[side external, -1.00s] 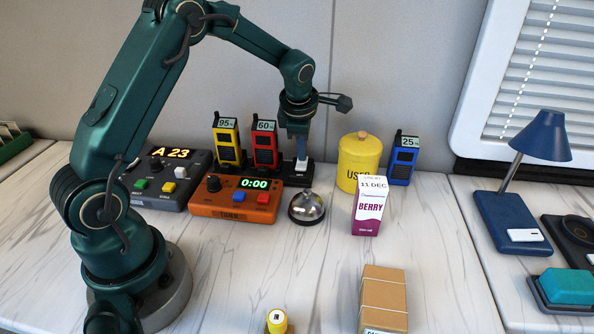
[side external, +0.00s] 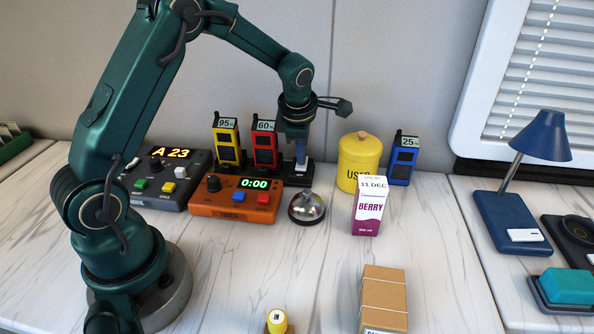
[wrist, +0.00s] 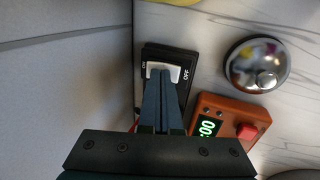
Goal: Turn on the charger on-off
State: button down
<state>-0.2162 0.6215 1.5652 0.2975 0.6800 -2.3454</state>
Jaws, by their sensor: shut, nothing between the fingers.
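The charger (side external: 285,176) is a black base at the back, with a yellow radio (side external: 227,142) and a red radio (side external: 265,146) standing in it. At its right end is a white rocker switch (side external: 301,169). The wrist view shows the switch (wrist: 157,67) between the labels ON on the left and OFF on the right. My gripper (side external: 301,160) is shut and empty, pointing down. Its fingertips (wrist: 164,75) are over or against the rocker and hide part of it. I cannot tell whether they touch, or which way the rocker is tilted.
An orange timer (side external: 235,206) and a silver bell (side external: 306,207) stand just in front of the charger. A grey ticket unit (side external: 165,180) is to the left. A yellow canister (side external: 360,163), a blue radio (side external: 402,160) and a berry carton (side external: 369,206) are to the right.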

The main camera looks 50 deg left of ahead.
jog(key=v, duration=1.4)
jog(key=shift+w+a+r, duration=0.15)
jog(key=shift+w+a, duration=0.3)
jog(key=shift+w, duration=0.1)
jog(key=x, duration=1.4)
